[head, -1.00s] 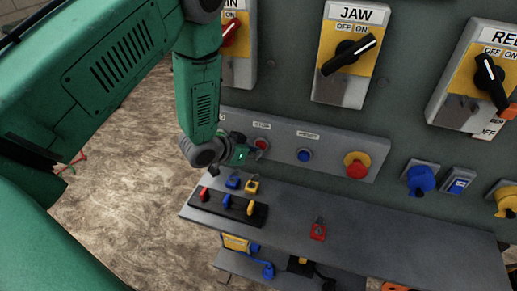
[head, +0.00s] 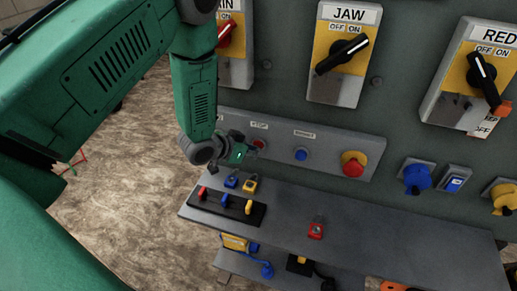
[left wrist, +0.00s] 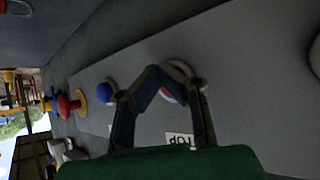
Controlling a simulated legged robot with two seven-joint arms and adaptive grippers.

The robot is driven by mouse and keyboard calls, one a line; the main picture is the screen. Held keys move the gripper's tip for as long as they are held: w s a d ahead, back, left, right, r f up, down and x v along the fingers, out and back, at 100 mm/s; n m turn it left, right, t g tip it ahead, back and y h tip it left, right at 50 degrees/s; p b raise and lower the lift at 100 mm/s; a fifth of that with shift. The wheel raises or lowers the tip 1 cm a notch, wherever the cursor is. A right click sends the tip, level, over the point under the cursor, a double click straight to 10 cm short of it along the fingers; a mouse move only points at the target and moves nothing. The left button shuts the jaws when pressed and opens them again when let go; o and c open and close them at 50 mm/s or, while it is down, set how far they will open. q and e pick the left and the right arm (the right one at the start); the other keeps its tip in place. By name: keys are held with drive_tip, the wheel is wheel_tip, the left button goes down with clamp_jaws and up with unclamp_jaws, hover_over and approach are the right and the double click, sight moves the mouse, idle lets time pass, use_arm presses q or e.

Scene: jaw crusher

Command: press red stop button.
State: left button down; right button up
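The red stop button (head: 259,145) sits on the sloping grey strip of the panel, under a small label reading STOP. In the left wrist view the red button (left wrist: 172,95) shows in a pale ring, partly hidden behind my fingers, with the STOP label (left wrist: 181,140) beside it. My left gripper (head: 246,152) is just left of the button in the head view. In the left wrist view its fingers (left wrist: 155,72) bend inward and their tips meet, holding nothing. I cannot tell whether they touch the button. My right gripper is out of view.
A blue button (head: 301,154) and a red mushroom button on a yellow base (head: 353,165) are further right on the strip. Rotary switches (head: 342,54) are above. A grey shelf (head: 390,225) juts out below, bearing a black rack (head: 226,207) and a red padlock (head: 316,231).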

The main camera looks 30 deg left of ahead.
use_arm(q)
drive_tip(key=shift+w+a+r, duration=0.15)
drive_tip(key=shift+w+r, duration=0.15)
drive_tip(key=shift+r, duration=0.05)
drive_tip(key=shift+s, duration=0.1)
drive_tip(key=s+d+p, duration=0.1)
drive_tip(key=s, duration=0.5)
drive_tip(key=shift+d+f, duration=0.2)
drive_tip(key=shift+d, duration=0.15)
drive_tip(key=shift+s, duration=0.15)
